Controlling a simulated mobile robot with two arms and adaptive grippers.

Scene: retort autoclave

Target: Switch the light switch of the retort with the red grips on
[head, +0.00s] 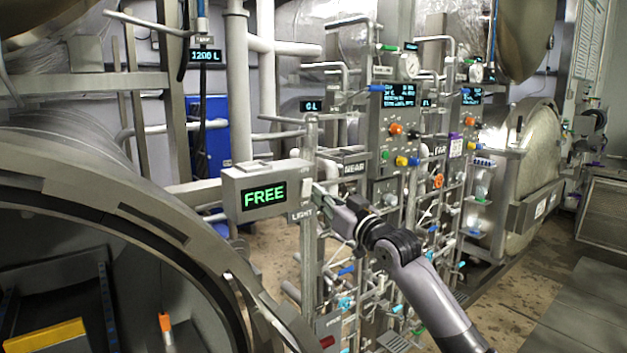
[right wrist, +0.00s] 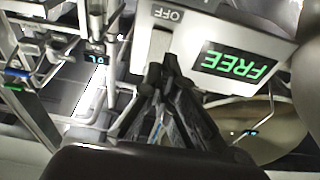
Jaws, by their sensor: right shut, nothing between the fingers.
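A grey box (head: 232,183) with a green "FREE" display (head: 263,198) stands beside the open retort (head: 120,205) at the left. A pale light switch (head: 307,184) is on the box's right side, above a "LIGHT" label (head: 302,214). My right gripper (head: 320,190) is shut and empty, its tips close to the switch; I cannot tell whether they touch. In the right wrist view the shut fingers (right wrist: 162,78) are in front of the box (right wrist: 205,30), near an "OFF" label (right wrist: 168,14). The switch's position is unclear. My left gripper is out of view.
A red grip-like part (head: 327,342) shows at the bottom, near the open retort's edge. A panel (head: 396,125) with coloured knobs, valves and pipes stands behind my right arm. Another retort (head: 533,150) is at the right. Floor (head: 535,285) is free at the right.

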